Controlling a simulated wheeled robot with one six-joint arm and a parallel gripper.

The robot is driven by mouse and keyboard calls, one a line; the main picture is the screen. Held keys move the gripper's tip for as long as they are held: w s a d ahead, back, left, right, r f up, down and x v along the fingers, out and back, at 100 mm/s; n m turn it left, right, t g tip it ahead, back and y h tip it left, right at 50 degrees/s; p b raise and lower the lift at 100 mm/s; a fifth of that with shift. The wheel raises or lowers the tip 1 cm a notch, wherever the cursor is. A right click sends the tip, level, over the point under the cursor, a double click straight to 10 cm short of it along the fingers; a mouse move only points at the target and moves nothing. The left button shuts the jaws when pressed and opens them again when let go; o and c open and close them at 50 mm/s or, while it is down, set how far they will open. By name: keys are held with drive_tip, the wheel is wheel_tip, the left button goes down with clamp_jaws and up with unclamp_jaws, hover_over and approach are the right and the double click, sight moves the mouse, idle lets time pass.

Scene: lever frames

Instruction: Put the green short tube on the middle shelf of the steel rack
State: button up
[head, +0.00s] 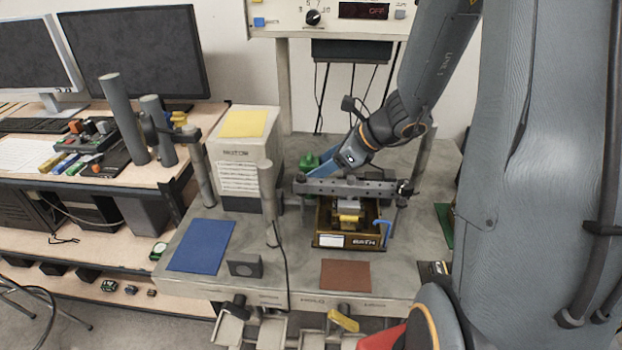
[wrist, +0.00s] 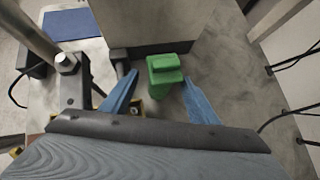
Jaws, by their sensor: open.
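A green object (head: 308,162) stands on the grey bench, behind the perforated metal bar in the head view. In the wrist view the green object (wrist: 166,82) looks like a chunky block with a smaller raised top; I cannot tell whether it is a tube. My gripper (wrist: 160,86) is open, with its blue fingers on either side of the green object and visible gaps. In the head view my gripper (head: 322,172) reaches down beside it, partly covering it. I cannot clearly make out a steel rack with shelves.
A perforated metal bar (head: 345,187) on posts spans just in front of my gripper. Below it is a brown bin (head: 345,241) with yellow items. A beige cabinet (head: 240,150) stands close left of the green object. A blue mat (head: 202,245) and a brown mat (head: 345,275) lie in front.

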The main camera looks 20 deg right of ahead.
drive_tip(key=shift+p+x, duration=0.45)
drive_tip(key=shift+x, duration=1.5)
drive_tip(key=shift+d+f, duration=0.15)
drive_tip(key=shift+d, duration=0.05)
clamp_jaws()
